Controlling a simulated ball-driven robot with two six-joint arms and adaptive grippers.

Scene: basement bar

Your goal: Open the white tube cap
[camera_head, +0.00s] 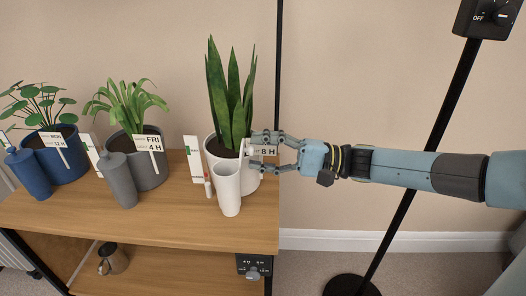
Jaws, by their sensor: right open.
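The white tube (228,190) stands upright at the right front of the wooden shelf, in front of the white pot with the snake plant. Its top looks open, with a dark inside. A small white piece (247,148) shows by my right gripper's fingertips, above and right of the tube. I cannot tell if it is the cap or part of the sign behind. My right gripper (255,151) reaches in from the right with its fingers apart, in front of the sign reading 8 H (267,152). My left gripper is out of view.
A grey tube (119,182) and a blue tube (28,175) stand to the left by potted plants. A white card (194,160) and a small red-and-white item (208,186) are beside the white tube. A black lamp pole (440,120) stands behind my right arm.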

